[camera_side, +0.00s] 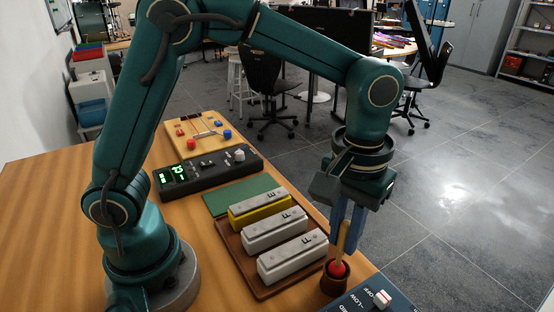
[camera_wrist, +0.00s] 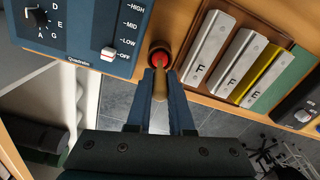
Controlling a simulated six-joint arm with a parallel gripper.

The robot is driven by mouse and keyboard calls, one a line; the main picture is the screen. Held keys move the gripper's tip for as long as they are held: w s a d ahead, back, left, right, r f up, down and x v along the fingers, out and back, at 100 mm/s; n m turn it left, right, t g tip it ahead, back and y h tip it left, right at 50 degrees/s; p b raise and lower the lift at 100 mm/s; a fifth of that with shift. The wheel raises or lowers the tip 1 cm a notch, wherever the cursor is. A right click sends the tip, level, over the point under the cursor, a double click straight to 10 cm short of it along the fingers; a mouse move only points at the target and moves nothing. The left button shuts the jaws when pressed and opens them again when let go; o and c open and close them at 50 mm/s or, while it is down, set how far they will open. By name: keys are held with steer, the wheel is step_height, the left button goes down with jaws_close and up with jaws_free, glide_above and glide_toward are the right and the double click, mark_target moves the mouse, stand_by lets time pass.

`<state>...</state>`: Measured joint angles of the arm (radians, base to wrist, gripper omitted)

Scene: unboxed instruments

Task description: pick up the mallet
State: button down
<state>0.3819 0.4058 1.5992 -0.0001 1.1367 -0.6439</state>
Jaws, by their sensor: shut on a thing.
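The mallet has a wooden handle (camera_side: 344,236) and a red head (camera_side: 338,268). It stands head down in a small brown cup (camera_side: 334,286) at the table's right edge, with the handle pointing up and slightly tilted. My gripper (camera_side: 346,240) points down over the cup, its blue fingers shut on the handle. In the wrist view the handle (camera_wrist: 159,88) lies between the two fingers (camera_wrist: 159,80), and the red head (camera_wrist: 159,60) shows inside the cup rim (camera_wrist: 160,46). The lower part of the head is hidden by the cup.
A brown tray (camera_side: 246,268) with several chime bars, marked E and F, lies left of the cup. A blue switch box (camera_side: 372,300) stands close to the cup. A green mat (camera_side: 240,195), a black device (camera_side: 207,172) and a yellow board (camera_side: 200,131) lie farther back. The left table is clear.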

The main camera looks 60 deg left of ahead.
steer(key=shift+r, duration=0.85)
steer(key=a+r, duration=0.7)
steer(key=a, duration=0.4)
steer(key=shift+s+a, duration=0.15)
steer(key=shift+a, duration=0.2)
steer(key=c, duration=1.3)
jaws_free()
steer(key=shift+c, duration=0.2)
jaws_close()
steer(key=s+d, duration=0.4)
steer(key=shift+s+d+r, duration=0.25)
steer(key=shift+d, duration=0.15)
